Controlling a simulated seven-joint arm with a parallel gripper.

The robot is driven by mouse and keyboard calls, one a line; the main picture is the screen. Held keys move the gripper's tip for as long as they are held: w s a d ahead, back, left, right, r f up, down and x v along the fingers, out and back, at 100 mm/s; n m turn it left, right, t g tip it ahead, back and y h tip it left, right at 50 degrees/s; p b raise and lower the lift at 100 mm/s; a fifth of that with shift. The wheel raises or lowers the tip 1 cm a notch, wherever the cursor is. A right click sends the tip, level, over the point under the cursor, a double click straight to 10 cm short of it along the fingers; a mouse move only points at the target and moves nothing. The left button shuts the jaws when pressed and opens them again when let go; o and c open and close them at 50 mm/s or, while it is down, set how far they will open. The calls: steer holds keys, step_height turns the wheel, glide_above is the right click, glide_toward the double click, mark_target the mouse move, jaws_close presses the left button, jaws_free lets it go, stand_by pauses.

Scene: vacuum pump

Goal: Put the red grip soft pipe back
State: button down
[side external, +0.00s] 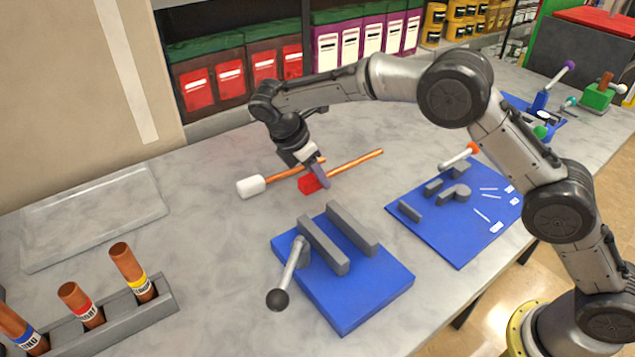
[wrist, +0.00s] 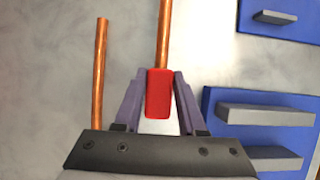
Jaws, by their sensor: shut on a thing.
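The red grip soft pipe is a copper rod with a red block grip (side external: 309,184), and it lies at the middle of the table in the side view. Its copper rod (side external: 357,160) points to the back right. In the wrist view the red grip (wrist: 158,93) sits between the two fingers, with the rod running upward. My gripper (side external: 322,176) is shut on the red grip, close to the table top. I cannot tell whether the pipe still touches the table. A second copper pipe with a white grip (side external: 251,187) lies just to the left, and its rod shows in the wrist view (wrist: 100,70).
A blue base with grey jaws and a lever (side external: 365,295) stands in front. A blue board with grey blocks (side external: 460,240) is to the right. A grey rack (side external: 110,330) with labelled copper tubes is front left. An empty pale tray (side external: 95,220) lies at the left.

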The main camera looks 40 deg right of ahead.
steer(key=shift+f, duration=1.2)
steer(key=shift+f, duration=0.1)
steer(key=shift+c, duration=2.4)
jaws_free()
steer(key=shift+s, duration=0.1)
steer(key=v, duration=1.2)
